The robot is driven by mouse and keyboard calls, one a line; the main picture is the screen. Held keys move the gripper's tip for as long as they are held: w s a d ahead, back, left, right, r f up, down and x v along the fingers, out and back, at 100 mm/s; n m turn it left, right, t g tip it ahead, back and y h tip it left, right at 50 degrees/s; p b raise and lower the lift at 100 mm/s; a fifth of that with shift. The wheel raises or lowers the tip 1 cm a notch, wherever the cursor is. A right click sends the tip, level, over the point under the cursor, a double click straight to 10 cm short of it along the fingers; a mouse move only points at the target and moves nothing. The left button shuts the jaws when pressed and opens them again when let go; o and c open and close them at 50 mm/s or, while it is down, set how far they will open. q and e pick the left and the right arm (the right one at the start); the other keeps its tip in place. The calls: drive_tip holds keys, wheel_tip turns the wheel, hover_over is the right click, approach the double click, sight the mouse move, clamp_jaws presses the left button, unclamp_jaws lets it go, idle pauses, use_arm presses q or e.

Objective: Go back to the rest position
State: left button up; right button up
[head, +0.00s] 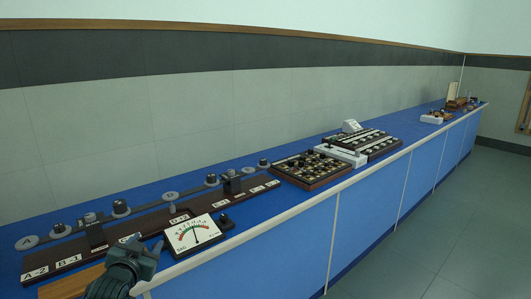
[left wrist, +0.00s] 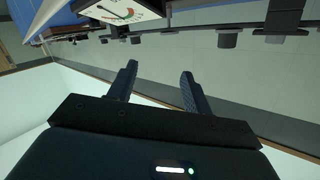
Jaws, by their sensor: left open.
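My right gripper is in neither view.
The blue bench (head: 245,204) runs along the wall to the far right. A labelled dark board (head: 69,257), a board of knobs (head: 311,168) and a second board (head: 368,145) stand on it. A wooden piece (head: 72,284) is beside my gripper. The floor (head: 435,225) at right is clear.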

use_arm(q)
drive_tip(key=s+d+f+g+h, duration=0.1)
drive_tip(key=s+d+f+g, duration=0.1)
drive_tip(key=s+d+f, duration=0.45)
drive_tip(key=s+d+f+g+h, duration=0.1)
drive_tip(key=s+d+f, duration=0.2)
drive_tip(key=s+f, duration=0.6)
drive_tip(key=s+d+f+g+h, duration=0.1)
drive_tip(key=s+d, duration=0.2)
drive_tip(key=s, duration=0.6)
drive_tip(key=s+d+f+g+h, duration=0.1)
drive_tip(key=s+d, duration=0.3)
drive_tip(key=s, duration=0.6)
drive_tip(key=shift+d+f, duration=0.15)
drive_tip(key=shift+d, duration=0.05)
drive_tip(key=shift+s, duration=0.1)
